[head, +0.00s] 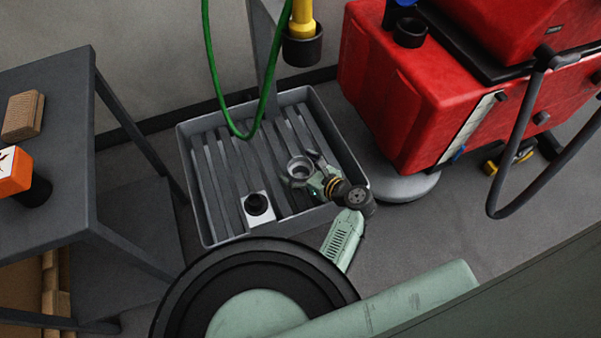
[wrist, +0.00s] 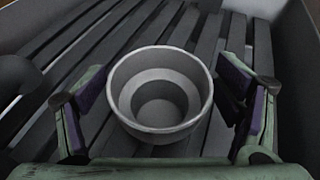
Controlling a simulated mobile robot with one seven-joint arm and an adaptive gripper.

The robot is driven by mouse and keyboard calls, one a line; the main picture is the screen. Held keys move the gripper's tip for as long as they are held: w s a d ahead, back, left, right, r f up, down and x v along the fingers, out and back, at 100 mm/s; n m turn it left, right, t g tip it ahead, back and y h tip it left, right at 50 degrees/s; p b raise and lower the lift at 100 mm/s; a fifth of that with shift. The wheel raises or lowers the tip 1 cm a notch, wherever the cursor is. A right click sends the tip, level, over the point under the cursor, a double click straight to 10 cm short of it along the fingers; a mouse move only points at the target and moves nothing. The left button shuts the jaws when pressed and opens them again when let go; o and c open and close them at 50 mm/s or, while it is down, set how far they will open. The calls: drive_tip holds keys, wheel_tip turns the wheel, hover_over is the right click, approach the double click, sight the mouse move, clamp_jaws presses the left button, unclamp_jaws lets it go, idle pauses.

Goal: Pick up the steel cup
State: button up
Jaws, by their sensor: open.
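The steel cup (head: 299,168) stands upright on the slatted floor of a grey tray (head: 208,240). In the wrist view the cup (wrist: 160,125) is seen from above, empty, with its round rim facing me. My gripper (head: 304,177) reaches down over the tray at the cup. In the wrist view my gripper (wrist: 164,100) is open, with one finger on each side of the cup. A gap shows between the cup and each finger. The cup's base is hidden.
A white block with a black round top (head: 257,205) stands in the tray left of the cup. A green hose (head: 209,60) hangs into the tray's back. A red scrubber machine (head: 400,100) stands right. A dark table (head: 60,100) with a brush (head: 23,115) stands left.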

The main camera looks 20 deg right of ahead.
drive_tip(key=shift+c, duration=0.5)
drive_tip(key=c, duration=1.2)
wheel_tip(320, 180, up, 10)
drive_tip(key=shift+s+d, duration=0.1)
drive_tip(key=shift+c, duration=0.2)
